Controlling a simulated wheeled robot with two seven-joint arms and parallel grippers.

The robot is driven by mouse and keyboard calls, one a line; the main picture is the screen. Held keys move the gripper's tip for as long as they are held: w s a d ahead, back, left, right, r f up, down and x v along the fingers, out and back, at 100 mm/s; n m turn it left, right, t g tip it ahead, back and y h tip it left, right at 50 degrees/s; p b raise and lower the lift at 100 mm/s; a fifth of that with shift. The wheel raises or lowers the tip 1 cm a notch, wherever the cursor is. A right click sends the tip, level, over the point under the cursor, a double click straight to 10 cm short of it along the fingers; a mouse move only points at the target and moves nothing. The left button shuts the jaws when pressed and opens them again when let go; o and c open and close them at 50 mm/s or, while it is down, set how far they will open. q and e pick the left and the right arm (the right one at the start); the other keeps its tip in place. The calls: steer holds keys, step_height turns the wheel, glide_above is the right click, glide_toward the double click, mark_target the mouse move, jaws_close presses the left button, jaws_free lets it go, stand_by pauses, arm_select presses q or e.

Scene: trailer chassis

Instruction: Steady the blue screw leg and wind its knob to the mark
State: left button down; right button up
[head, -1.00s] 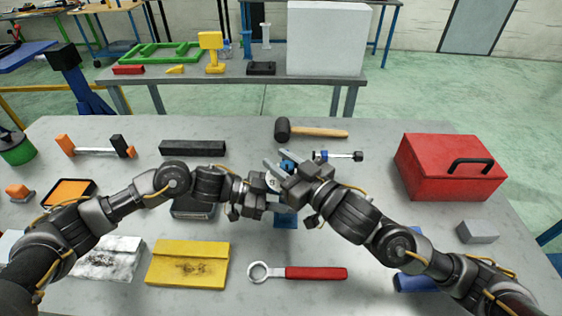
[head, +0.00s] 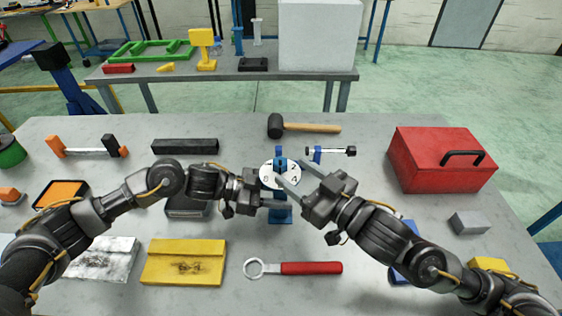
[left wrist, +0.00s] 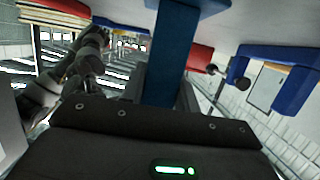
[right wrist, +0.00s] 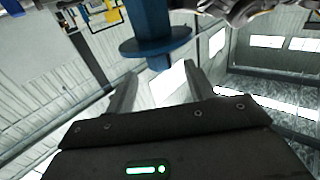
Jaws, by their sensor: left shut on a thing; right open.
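The blue screw leg (head: 281,215) stands upright near the middle of the table. A white numbered disc (head: 267,179) sits near its top, with a blue knob (head: 281,164) above. My left gripper (head: 284,203) is shut on the post below the disc; in the left wrist view the blue post (left wrist: 172,55) passes between its fingers. My right gripper (head: 289,168) is open, its fingertips near the disc and knob. In the right wrist view, a blue flange on a post (right wrist: 155,45) lies ahead of the open fingers. I cannot make out the mark.
A mallet (head: 310,128) and a blue-and-black clamp-like tool (head: 318,154) lie behind the leg. A red-handled ring wrench (head: 310,268) and yellow block (head: 183,265) lie in front. A red toolbox (head: 415,175) stands at right.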

steer(key=shift+v, duration=2.45)
arm_select(q)
steer(key=c, duration=0.8)
jaws_free()
steer(key=shift+o, duration=0.2)
steer(key=shift+a, duration=0.1)
steer(key=p+v, duration=0.2)
steer(key=v, duration=0.4)
steer(key=shift+p+v, duration=0.45)
steer(key=shift+v, duration=0.5)
arm_select(e)
step_height(320, 180, up, 3)
steer(key=shift+f, duration=0.1)
